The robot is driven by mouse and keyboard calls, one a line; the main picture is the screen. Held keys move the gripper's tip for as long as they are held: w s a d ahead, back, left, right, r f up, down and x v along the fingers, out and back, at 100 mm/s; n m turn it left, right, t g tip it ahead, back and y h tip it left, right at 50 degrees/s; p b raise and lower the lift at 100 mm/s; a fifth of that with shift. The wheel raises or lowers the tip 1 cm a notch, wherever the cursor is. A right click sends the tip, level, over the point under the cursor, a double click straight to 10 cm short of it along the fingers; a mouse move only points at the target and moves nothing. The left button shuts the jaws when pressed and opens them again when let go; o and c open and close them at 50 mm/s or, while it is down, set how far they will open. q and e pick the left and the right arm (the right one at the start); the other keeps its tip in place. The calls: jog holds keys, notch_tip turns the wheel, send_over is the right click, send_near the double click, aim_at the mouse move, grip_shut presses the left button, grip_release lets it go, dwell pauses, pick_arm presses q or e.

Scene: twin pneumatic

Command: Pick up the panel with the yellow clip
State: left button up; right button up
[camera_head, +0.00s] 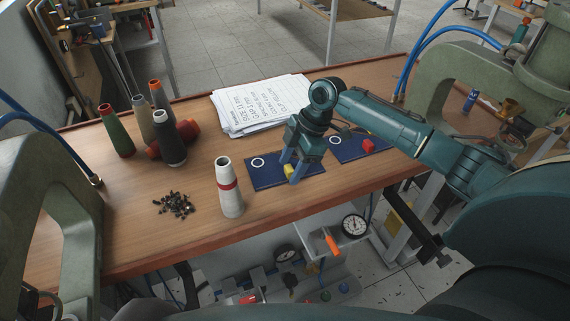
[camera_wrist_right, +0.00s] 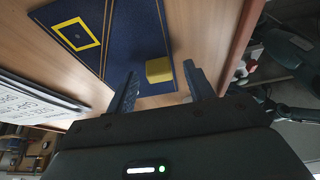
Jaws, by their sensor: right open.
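The dark blue panel with the yellow clip (camera_head: 289,168) lies flat on the wooden table, left of a second blue panel (camera_head: 345,152) with a red clip (camera_head: 369,145). A white ring marks the yellow-clip panel (camera_head: 268,178) in the head view. My right gripper (camera_head: 290,172) is open over it, fingers pointing down around the clip. In the right wrist view the yellow clip (camera_wrist_right: 158,70) sits between the two spread fingers at the edge of the panel (camera_wrist_right: 138,40). I cannot tell whether the fingers touch the panel. My left gripper is not in view.
A white cone with a red band (camera_head: 229,188) stands left of the panel. Small black parts (camera_head: 175,204) lie in a pile. Several thread cones (camera_head: 170,140) and a paper stack (camera_head: 258,105) are behind. Green machine frames (camera_head: 60,195) flank the table.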

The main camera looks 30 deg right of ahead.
jog(key=c, duration=1.1)
jog(key=shift+r, duration=0.1)
